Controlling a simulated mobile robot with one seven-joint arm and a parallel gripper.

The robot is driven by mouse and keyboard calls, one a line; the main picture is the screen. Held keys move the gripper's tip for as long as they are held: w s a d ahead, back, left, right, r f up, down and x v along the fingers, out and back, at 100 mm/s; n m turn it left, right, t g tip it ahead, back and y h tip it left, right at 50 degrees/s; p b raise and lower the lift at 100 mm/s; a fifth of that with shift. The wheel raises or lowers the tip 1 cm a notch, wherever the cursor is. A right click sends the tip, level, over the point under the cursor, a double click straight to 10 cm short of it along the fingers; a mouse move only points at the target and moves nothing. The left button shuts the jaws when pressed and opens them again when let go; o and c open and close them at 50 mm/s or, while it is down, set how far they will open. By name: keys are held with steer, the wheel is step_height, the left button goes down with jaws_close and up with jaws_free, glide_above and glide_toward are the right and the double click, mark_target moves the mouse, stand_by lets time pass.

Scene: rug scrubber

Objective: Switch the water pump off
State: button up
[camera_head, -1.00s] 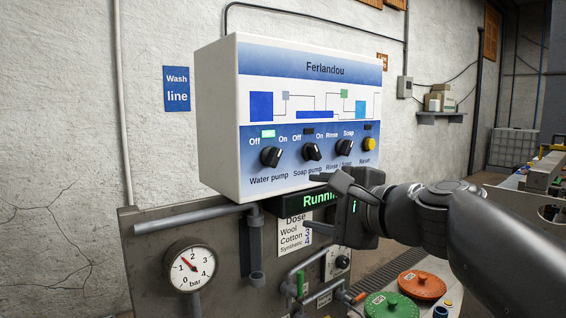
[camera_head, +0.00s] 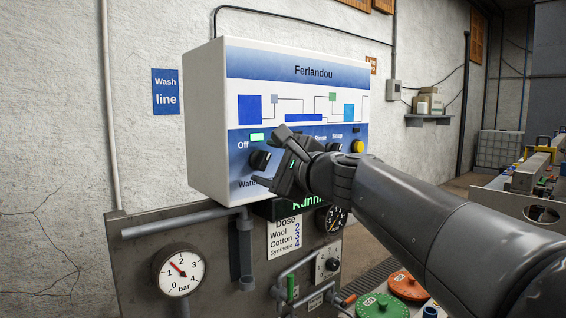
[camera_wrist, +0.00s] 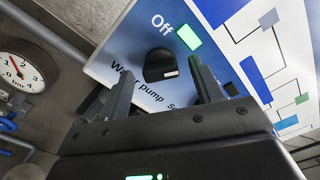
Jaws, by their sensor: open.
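The water pump knob (camera_head: 260,159) is a black rotary knob on the blue lower band of the white Ferlandou control box (camera_head: 205,120). Its lamp (camera_head: 257,137) above is lit green. In the wrist view the knob (camera_wrist: 160,66) shows between and beyond my fingertips, with the "Off" label and the lit lamp (camera_wrist: 189,37) beside it. My gripper (camera_head: 268,157) is open in front of the panel, close to the knob. I cannot tell whether a finger touches it. My gripper hides the "On" label and the soap pump knob in the head view.
A green display (camera_head: 306,202) below the box is partly covered by my gripper. A pressure gauge (camera_head: 179,270) and a grey pipe (camera_head: 185,222) are at lower left. The yellow reset button (camera_head: 357,146) is right of my gripper.

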steer(key=shift+w+a, duration=0.25)
steer(key=shift+w, duration=0.05)
steer(key=c, duration=1)
steer(key=shift+n, duration=0.4)
steer(key=n, duration=0.4)
steer(key=shift+a+f+n, duration=0.1)
steer(key=shift+f+n, duration=0.05)
steer(key=shift+n, duration=0.25)
steer(key=n, duration=0.6)
steer(key=shift+f, duration=0.15)
steer(key=shift+n, duration=0.3)
